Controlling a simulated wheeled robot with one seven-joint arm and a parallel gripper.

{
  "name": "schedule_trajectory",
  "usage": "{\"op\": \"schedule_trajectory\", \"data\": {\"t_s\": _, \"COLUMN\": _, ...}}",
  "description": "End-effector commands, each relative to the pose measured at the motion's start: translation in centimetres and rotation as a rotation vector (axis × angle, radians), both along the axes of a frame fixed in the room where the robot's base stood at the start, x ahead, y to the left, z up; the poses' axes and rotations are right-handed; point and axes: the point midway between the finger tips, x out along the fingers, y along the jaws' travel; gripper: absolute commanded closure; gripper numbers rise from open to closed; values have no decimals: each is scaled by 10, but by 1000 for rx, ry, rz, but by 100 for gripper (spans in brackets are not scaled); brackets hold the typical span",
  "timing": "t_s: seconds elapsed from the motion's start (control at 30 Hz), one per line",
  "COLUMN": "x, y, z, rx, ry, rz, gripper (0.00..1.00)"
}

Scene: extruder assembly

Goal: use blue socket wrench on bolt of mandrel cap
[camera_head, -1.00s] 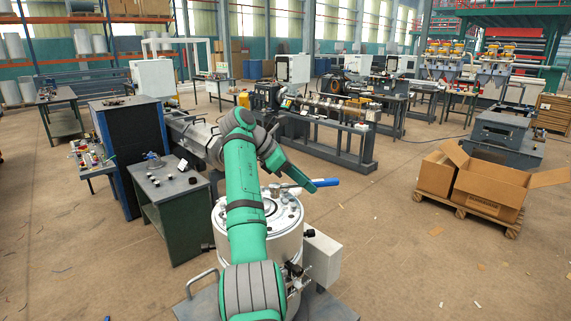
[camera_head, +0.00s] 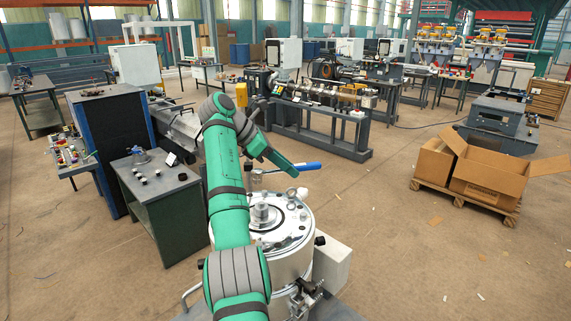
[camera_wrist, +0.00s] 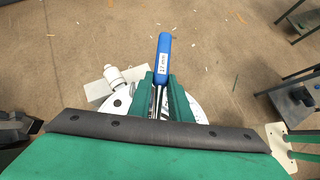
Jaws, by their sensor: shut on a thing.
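The blue socket wrench shows its blue handle (camera_head: 304,167) in the head view, sticking out to the right of my gripper (camera_head: 285,166). In the wrist view the handle (camera_wrist: 164,55) points up, with a label on it, between the two green fingers of my gripper (camera_wrist: 161,84). My gripper is shut on the wrench and holds it above the round white vessel. The mandrel cap (camera_head: 275,221) is the vessel's round top, with a raised metal piece in its middle.
A cardboard box (camera_head: 497,178) on a pallet is at the right. A long machine bench (camera_head: 312,122) stands behind. Open floor lies between the vessel and the box.

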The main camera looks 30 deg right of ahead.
Motion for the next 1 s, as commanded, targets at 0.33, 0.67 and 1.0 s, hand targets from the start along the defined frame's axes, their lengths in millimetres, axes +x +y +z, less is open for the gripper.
{"op": "schedule_trajectory", "data": {"t_s": 0.33, "x": -4, "y": -9, "z": -22, "rx": -1, "ry": 0, "rz": -13, "gripper": 100}}
{"op": "schedule_trajectory", "data": {"t_s": 0.67, "x": -1, "y": -2, "z": -44, "rx": 0, "ry": 0, "rz": -3, "gripper": 100}}
{"op": "schedule_trajectory", "data": {"t_s": 1.0, "x": -1, "y": -2, "z": -49, "rx": -1, "ry": 1, "rz": -4, "gripper": 100}}
